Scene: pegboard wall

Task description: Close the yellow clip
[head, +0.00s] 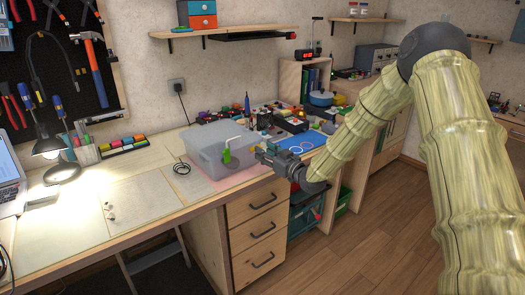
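I cannot make out a yellow clip for certain in the head view. My gripper (262,153) is over the front edge of the workbench (125,205), pointing left.
A pink mat (235,181) lies under the bin. A lamp (48,148) and a pen cup (86,153) stand at left. The bench's front left is mostly clear.

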